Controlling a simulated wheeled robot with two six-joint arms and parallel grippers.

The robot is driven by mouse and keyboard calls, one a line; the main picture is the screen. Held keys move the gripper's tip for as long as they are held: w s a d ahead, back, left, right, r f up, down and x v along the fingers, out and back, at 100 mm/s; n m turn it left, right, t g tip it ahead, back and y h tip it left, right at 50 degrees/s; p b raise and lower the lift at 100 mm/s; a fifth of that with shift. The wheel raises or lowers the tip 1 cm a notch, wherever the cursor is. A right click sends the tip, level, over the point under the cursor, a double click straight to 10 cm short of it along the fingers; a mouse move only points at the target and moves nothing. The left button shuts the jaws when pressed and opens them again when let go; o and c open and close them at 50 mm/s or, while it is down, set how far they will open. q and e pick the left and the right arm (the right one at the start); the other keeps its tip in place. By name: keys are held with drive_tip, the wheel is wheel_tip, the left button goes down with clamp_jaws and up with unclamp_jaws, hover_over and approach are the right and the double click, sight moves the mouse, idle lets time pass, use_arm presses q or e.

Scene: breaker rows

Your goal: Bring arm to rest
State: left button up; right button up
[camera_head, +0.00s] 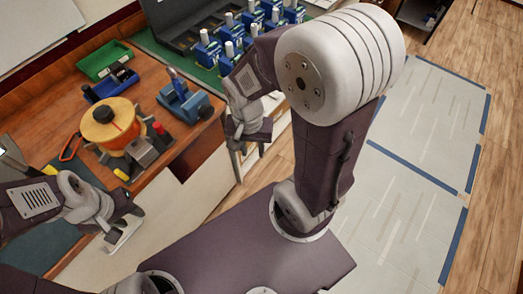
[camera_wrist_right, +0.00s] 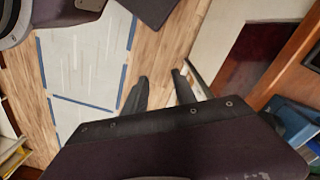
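My right arm folds across the middle of the head view. Its gripper (camera_head: 238,172) hangs downward beside the workbench's right end, above the floor. In the right wrist view its two dark fingers (camera_wrist_right: 160,84) are apart, with only floor between them. My left gripper (camera_head: 118,238) is at the lower left of the head view, by the bench's front edge. Its fingers are small and partly hidden, so I cannot tell whether they are open. I see nothing held in either gripper.
The wooden workbench (camera_head: 62,98) carries a green bin (camera_head: 104,61), a yellow round device (camera_head: 110,124), a blue vise (camera_head: 185,103) and several blue breakers (camera_head: 208,49) on a green mat. Pale floor panels with blue borders (camera_head: 420,125) lie clear at right.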

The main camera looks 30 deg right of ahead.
drive_tip(key=shift+s+d+f+n, duration=0.15)
drive_tip(key=shift+s+f+n, duration=0.1)
drive_tip(key=shift+n, duration=0.25)
drive_tip(key=n, duration=0.2)
drive_tip(key=w+n+t, duration=0.1)
drive_tip(key=n, duration=0.1)
drive_tip(key=a+f+n, duration=0.1)
drive_tip(key=n, duration=0.1)
drive_tip(key=shift+w+n+y, duration=0.3)
drive_tip(key=shift+w, duration=0.1)
